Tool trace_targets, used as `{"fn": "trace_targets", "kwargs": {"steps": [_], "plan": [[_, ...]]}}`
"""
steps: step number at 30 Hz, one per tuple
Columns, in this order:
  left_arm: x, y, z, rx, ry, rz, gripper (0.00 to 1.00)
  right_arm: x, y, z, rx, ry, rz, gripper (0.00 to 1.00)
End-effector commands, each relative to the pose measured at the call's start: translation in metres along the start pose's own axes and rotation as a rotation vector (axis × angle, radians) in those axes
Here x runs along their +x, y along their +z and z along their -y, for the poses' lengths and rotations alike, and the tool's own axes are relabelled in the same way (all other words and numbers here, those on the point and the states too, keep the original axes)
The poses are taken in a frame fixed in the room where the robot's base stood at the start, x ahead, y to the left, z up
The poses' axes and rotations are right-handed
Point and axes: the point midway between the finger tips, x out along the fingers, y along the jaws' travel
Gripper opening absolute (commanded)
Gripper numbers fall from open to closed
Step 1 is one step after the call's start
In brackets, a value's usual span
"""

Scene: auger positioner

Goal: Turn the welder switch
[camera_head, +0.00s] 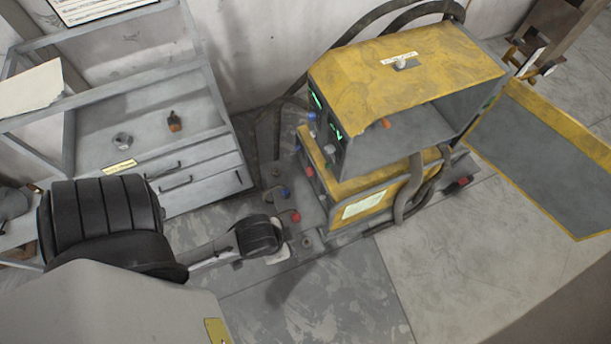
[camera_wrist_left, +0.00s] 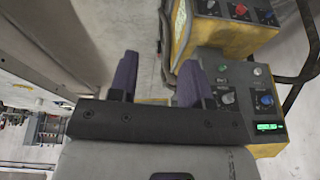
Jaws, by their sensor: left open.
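The yellow-and-grey welder (camera_head: 400,60) stands right of centre in the head view, its control panel facing left. I cannot tell which control is the welder switch. My left gripper (camera_wrist_left: 157,82) is open and empty, its dark fingers left of the panel knobs and apart from them. In the head view the left wrist (camera_head: 258,236) is below and left of the welder; its fingertips are hard to make out.
Thick hoses (camera_head: 411,185) hang along the welder. The floor in front (camera_head: 330,295) is clear.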

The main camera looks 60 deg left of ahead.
Motion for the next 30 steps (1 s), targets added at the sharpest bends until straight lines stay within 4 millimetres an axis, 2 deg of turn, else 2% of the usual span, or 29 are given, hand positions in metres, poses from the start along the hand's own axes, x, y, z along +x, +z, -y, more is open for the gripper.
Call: {"fn": "trace_targets", "kwargs": {"steps": [1,8,17,23,30], "plan": [[0.036,0.013,0.002,0.01,-0.009,0.003,0.44,0.036,0.011,0.001,0.001,-0.001,0.001,0.43],[0.109,0.04,0.023,0.048,-0.068,0.015,0.44,0.11,0.034,0.004,0.002,-0.001,0.001,0.43],[0.209,0.079,0.069,0.088,-0.185,0.058,0.44,0.206,0.064,0.006,-0.001,0.001,-0.001,0.43],[0.277,0.106,0.113,0.107,-0.295,0.106,0.44,0.27,0.085,0.007,-0.006,0.005,-0.001,0.43],[0.352,0.135,0.184,0.126,-0.486,0.163,0.44,0.346,0.11,0.009,-0.008,0.006,-0.001,0.43]]}}
